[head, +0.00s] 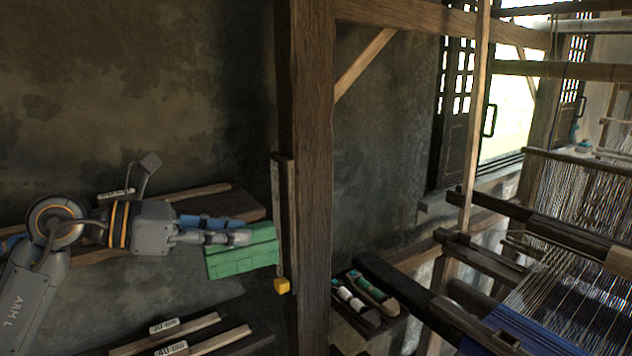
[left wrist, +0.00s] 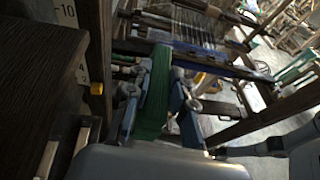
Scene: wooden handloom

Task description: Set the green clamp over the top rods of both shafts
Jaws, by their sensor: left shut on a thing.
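The green clamp (head: 243,258) is a ribbed green block in the head view, held at the fingers of my left gripper (head: 238,238). In the left wrist view the clamp (left wrist: 155,95) stands between the two fingers of the gripper (left wrist: 160,98), which are shut on it. The clamp is off any surface, in front of the wall shelf and left of the wooden post. The loom with its threads (head: 575,190) is far to the right. I cannot clearly tell the top rods of the shafts apart there. My right gripper is not in view.
A thick post (head: 313,150) stands between the clamp and the loom. A measuring strip with a yellow slider (head: 282,286) is close right of the clamp. A wall shelf (head: 232,200) is behind it. Below are labelled sticks (head: 190,335) and a tray of shuttles (head: 400,312).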

